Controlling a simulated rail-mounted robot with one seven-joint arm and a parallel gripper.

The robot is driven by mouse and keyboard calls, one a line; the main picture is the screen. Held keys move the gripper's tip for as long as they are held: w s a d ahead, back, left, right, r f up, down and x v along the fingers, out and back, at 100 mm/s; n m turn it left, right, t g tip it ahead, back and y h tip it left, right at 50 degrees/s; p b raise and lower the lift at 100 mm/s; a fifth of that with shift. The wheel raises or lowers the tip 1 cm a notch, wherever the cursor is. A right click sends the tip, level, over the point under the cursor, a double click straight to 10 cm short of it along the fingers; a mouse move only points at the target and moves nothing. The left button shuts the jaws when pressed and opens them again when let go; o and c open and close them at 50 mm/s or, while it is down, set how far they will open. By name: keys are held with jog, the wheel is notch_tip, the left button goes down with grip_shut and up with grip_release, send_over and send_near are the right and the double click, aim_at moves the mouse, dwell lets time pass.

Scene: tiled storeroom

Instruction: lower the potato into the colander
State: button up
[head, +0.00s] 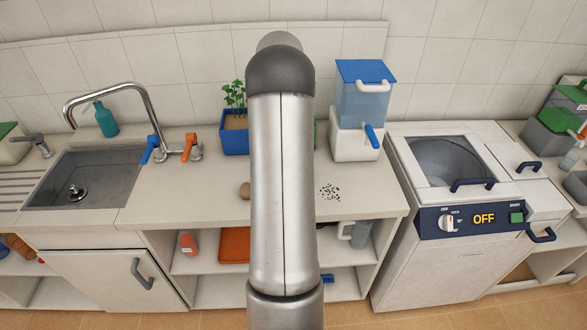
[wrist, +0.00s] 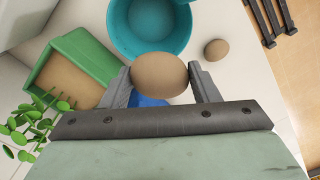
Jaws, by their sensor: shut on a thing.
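In the wrist view, my gripper (wrist: 162,78) is shut on a brown, rounded potato (wrist: 159,72), with one finger on each side. A round teal vessel (wrist: 122,42), the likely colander, lies just past the potato, and its upper edge is cut off. The potato overlaps the vessel's near rim in the picture; I cannot tell its height above it. No holes are clear in the vessel. A second brown potato-like object (wrist: 216,49) lies on the pale counter to the right; a similar one shows in the head view (head: 245,190). There my arm hides the gripper and vessel.
A green box with a brown inside (wrist: 50,62) and green seedlings (wrist: 35,128) are close on the left. The head view shows a blue planter (head: 235,142), a blue-and-white dispenser (head: 360,105), scattered dark specks (head: 330,192) and a sink (head: 85,180).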

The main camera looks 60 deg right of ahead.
jog(key=shift+f+b, duration=4.35)
jog(key=shift+f, duration=2.7)
jog(key=o, duration=1.1)
jog(key=shift+c, duration=0.2)
jog(key=shift+r, duration=0.1)
notch_tip(320, 180, up, 17)
jog(key=shift+r+b, duration=0.15)
jog(key=shift+b, duration=0.55)
